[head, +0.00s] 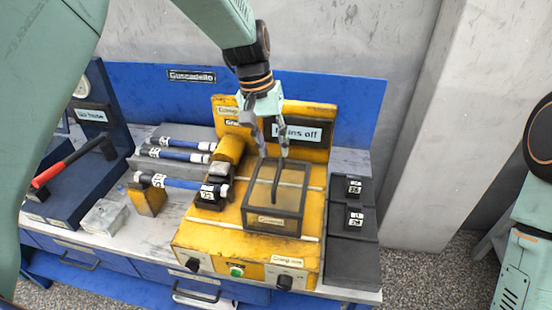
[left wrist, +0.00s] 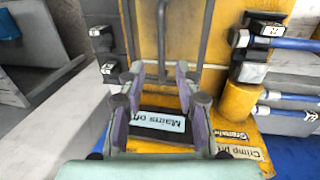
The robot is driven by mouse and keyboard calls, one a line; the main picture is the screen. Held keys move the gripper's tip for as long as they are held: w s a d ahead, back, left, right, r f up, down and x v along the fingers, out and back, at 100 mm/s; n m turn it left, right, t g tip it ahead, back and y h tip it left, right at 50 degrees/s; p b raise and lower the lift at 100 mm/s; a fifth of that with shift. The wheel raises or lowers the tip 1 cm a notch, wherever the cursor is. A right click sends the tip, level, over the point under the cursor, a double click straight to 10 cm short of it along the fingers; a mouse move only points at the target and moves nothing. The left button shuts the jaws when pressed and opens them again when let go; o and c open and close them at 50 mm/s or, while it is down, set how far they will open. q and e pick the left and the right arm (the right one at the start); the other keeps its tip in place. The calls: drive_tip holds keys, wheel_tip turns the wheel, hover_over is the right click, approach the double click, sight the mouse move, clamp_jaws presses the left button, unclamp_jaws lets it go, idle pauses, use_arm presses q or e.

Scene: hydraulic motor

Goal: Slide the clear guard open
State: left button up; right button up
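The clear guard (head: 262,222) is a dark-framed see-through box on top of the yellow machine, with a dark bar handle (head: 276,182) on it. In the left wrist view the handle (left wrist: 161,40) runs down toward the space between my fingertips, and a dark frame bar (left wrist: 206,35) of the guard shows beside it. My left gripper (head: 274,154) points down at the handle's far end. Its two fingers are apart in the left wrist view (left wrist: 160,70), with the handle's end seen between them. I cannot tell whether they touch it. My right gripper is out of view.
The yellow machine (head: 205,238) has knobs and a green button in front. A "Mains off" sign (head: 310,132) stands behind the guard. Blue-sleeved cylinders (head: 178,155) lie left, a red-handled lever (head: 68,163) farther left. Dark blocks (head: 352,220) stand right.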

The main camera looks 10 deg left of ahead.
use_arm(q)
wheel_tip(320, 180, up, 6)
drive_tip(key=a, duration=0.1)
drive_tip(key=shift+a, duration=0.2)
idle(0.3)
